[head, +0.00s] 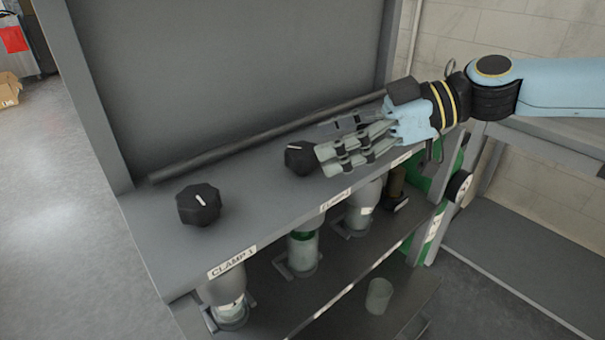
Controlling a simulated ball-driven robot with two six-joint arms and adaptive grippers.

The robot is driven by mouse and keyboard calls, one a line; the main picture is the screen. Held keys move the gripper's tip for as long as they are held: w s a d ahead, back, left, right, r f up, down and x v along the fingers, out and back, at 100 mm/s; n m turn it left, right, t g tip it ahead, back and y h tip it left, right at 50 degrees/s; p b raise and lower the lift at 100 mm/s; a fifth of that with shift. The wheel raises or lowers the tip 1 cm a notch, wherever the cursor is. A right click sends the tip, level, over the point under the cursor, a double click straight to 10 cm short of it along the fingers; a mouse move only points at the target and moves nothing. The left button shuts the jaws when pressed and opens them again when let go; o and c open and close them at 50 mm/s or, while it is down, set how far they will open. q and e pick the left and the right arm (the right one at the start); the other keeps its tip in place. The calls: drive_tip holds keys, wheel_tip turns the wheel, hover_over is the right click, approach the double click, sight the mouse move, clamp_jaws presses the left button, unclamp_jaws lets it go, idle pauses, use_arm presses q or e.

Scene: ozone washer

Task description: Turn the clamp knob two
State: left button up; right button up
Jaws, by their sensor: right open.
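The second black clamp knob (298,158) stands on the sloping grey panel (160,250), with a pale pointer line on top. Its label (336,199) is on the panel's front edge below it. My right gripper (324,150) comes in from the right, open, with its fingertips just right of this knob. They overlap its right edge in the picture; I cannot tell whether they touch it. The first knob (199,204) stands clear to the left, above the CLAMP 1 label (232,262). My left gripper is out of view.
A dark rod (235,143) runs along the back of the panel. Below are bottles (303,250) in holders and a clear cup (378,296) on a lower shelf. A black round handwheel (458,186) is at right. Open floor lies left.

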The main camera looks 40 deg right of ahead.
sight(306, 149)
drive_tip(key=b+x, duration=0.2)
drive_tip(key=x, duration=0.1)
drive_tip(key=shift+w+a+f, duration=0.1)
drive_tip(key=shift+w, duration=0.05)
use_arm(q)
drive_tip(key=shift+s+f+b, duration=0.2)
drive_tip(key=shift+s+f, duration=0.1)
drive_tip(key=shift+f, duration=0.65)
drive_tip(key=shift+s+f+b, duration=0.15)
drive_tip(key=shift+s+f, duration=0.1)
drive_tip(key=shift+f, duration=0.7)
use_arm(e)
drive_tip(key=shift+x, duration=0.8)
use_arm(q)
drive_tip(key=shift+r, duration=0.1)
use_arm(e)
drive_tip(key=c, duration=1.2)
